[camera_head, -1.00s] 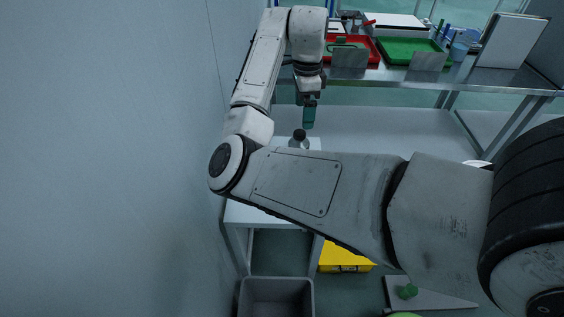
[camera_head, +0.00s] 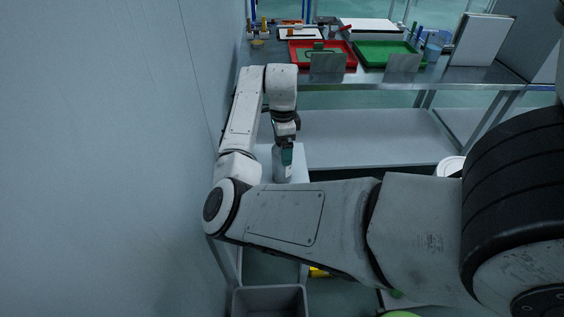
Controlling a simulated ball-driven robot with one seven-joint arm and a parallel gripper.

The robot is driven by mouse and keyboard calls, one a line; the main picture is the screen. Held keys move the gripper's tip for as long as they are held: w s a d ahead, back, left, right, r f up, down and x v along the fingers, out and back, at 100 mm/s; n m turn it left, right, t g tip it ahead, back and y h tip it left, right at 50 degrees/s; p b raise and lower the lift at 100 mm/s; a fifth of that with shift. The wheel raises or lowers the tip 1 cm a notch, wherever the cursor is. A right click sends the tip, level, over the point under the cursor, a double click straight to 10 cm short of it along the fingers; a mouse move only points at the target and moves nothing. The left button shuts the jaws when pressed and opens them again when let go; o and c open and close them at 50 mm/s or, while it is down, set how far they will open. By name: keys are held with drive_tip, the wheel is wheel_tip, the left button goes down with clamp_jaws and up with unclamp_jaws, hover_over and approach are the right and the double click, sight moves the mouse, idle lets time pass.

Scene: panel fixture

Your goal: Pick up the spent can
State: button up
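The spent can (camera_head: 281,168) seems to be the grey, rounded object standing on a pale table surface left of centre. My gripper (camera_head: 286,157) points down and lies over the upper part of the can, in front of it in this view. A teal part shows at the gripper's end. The can's top is hidden behind the gripper, and my forearm covers the area just below it. I cannot tell whether the fingers are open or shut, or whether they touch the can.
A metal bench (camera_head: 400,76) at the back carries a red tray (camera_head: 349,65), a green tray (camera_head: 360,62) and a blue cup (camera_head: 433,48). A grey bin (camera_head: 270,301) stands on the floor below. A wall (camera_head: 90,150) is close on the left.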

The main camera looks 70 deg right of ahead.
drive_tip(key=c, duration=1.4)
drive_tip(key=shift+c, duration=0.2)
